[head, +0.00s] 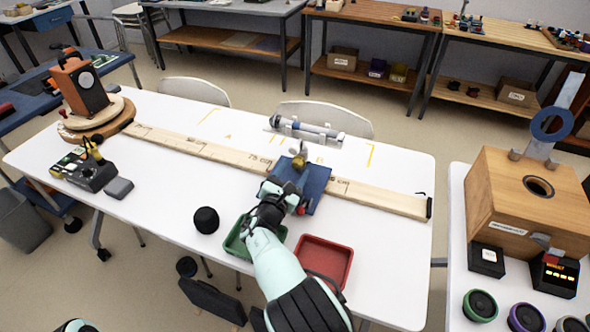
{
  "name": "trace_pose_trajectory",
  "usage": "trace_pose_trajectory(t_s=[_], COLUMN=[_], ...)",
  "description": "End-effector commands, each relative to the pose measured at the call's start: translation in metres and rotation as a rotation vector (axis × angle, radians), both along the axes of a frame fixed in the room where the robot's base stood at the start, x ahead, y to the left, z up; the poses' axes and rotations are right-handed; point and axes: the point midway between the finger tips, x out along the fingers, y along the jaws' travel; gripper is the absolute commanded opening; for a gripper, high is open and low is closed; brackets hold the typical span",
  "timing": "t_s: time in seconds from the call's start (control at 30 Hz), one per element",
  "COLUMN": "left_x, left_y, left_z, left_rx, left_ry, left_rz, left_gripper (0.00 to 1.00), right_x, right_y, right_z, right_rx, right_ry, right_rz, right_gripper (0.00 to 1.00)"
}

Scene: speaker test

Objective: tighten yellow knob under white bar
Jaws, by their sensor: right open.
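A small yellow, brass-coloured knob (299,160) stands above the blue plate (316,181), which sits across the long wooden ruler on the white table. My right gripper (288,194) is open at the front left of the blue plate, a little in front of the knob. Whether its fingers touch the plate is unclear, and the knob's lower part is hard to make out. My left gripper is out of view.
A green tray (236,246) and a red tray (337,252) flank my right forearm. An orange speaker (77,82) stands on a round wooden base. A wooden box (492,210) stands on the right table.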

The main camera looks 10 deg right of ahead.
Motion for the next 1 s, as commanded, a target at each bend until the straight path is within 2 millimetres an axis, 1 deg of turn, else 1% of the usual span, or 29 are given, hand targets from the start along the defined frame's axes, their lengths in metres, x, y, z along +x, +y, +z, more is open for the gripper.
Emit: trace_pose_trajectory(t_s=[0.03,0.1,0.2,0.53,0.57,0.6,0.67,0.7,0.87,1.0], left_x=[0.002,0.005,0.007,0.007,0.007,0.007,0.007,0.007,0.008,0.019], left_y=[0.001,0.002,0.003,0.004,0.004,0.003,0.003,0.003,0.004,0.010], left_z=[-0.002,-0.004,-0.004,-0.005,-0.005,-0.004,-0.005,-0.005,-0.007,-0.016], left_rx=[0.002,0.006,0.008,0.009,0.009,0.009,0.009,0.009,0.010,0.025], left_ry=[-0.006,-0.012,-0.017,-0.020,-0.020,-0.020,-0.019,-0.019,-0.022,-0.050], left_rz=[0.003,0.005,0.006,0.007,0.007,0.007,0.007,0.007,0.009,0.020], left_gripper=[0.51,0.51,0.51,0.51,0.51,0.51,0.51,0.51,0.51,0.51], right_x=[0.006,0.012,0.018,0.020,0.020,0.020,0.020,0.020,0.020,0.020], right_y=[-0.005,-0.008,-0.012,-0.013,-0.013,-0.013,-0.013,-0.013,-0.013,-0.013], right_z=[-0.001,-0.001,-0.001,0.000,0.000,0.000,0.000,0.000,-0.001,-0.003], right_rx=[0.001,0.000,-0.001,0.000,0.000,0.000,0.000,0.001,0.019,0.125], right_ry=[-0.001,-0.001,-0.001,0.001,0.001,0.001,0.001,0.001,-0.012,-0.081], right_rz=[-0.002,-0.001,0.000,0.001,0.001,0.001,0.001,0.000,0.000,0.000], right_gripper=[0.57,0.57,0.57,0.57,0.47,0.34,0.14,0.01,0.01,0.01])
